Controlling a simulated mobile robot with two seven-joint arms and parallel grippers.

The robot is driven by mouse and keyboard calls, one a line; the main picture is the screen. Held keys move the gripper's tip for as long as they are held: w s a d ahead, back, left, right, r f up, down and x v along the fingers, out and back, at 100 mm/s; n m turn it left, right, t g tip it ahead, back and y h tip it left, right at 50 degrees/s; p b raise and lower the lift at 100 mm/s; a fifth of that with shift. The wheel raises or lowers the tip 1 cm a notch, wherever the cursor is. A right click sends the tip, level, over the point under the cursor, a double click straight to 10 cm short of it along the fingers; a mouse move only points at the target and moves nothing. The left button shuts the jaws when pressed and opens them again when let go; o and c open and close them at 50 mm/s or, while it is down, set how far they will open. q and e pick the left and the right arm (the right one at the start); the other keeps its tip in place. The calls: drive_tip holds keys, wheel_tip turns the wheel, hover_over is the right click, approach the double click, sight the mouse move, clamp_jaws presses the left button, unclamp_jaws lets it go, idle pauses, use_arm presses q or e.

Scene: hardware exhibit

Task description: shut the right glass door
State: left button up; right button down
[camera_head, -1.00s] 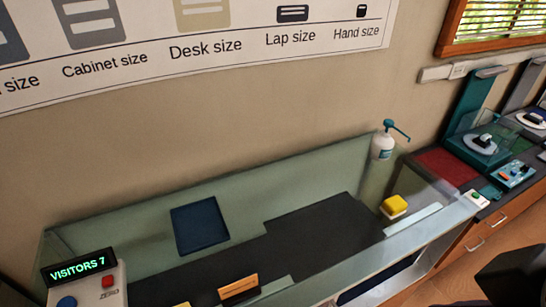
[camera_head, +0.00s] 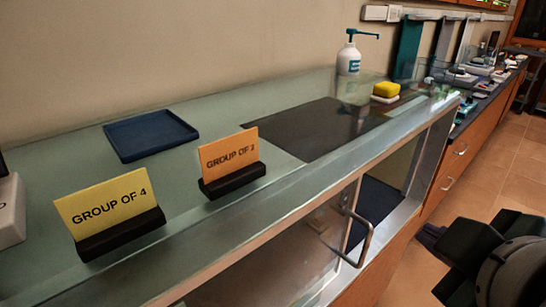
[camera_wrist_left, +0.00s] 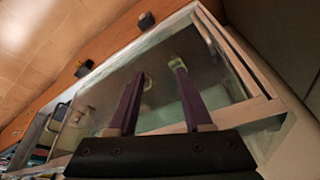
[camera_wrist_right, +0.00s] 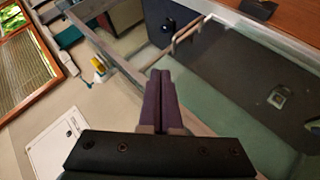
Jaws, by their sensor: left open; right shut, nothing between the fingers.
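The right glass door (camera_head: 310,255) is in the front of the display case, with a metal loop handle (camera_head: 366,240) near its right edge. To the right of that edge is an open gap (camera_head: 374,208) showing the dark case interior. My right gripper (camera_head: 430,236) is at the lower right of the head view, apart from the handle. Its purple fingers (camera_wrist_right: 160,78) are shut and empty in the right wrist view. My left gripper (camera_wrist_left: 158,72) is outside the head view; its fingers are spread and empty before the case's glass in the left wrist view.
On the glass top (camera_head: 300,180) stand a yellow sign (camera_head: 107,205), an orange sign (camera_head: 229,155), a blue tray (camera_head: 150,134), a pump bottle (camera_head: 349,58) and a yellow block (camera_head: 386,89). A wooden counter (camera_head: 470,145) continues right. The floor (camera_head: 510,180) there is clear.

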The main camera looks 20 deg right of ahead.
wheel_tip(320, 180, down, 17)
drive_tip(key=w+n+t+h+b, duration=0.1)
drive_tip(key=w+n+t+b, duration=0.2)
drive_tip(key=b, duration=1.5)
drive_tip(key=n+t+b, duration=0.2)
drive_tip(key=n+b, duration=0.2)
drive_tip(key=b, duration=0.8)
approach(346, 260)
drive_tip(key=w+a, duration=0.1)
drive_tip(key=w, duration=0.3)
drive_tip(key=d, duration=0.1)
drive_tip(key=w+d+f, duration=0.1)
drive_tip(key=shift+d+f+b, duration=0.1)
drive_tip(key=shift+d+b, duration=0.2)
drive_tip(key=shift+w+d, duration=0.15)
drive_tip(key=shift+d, duration=0.3)
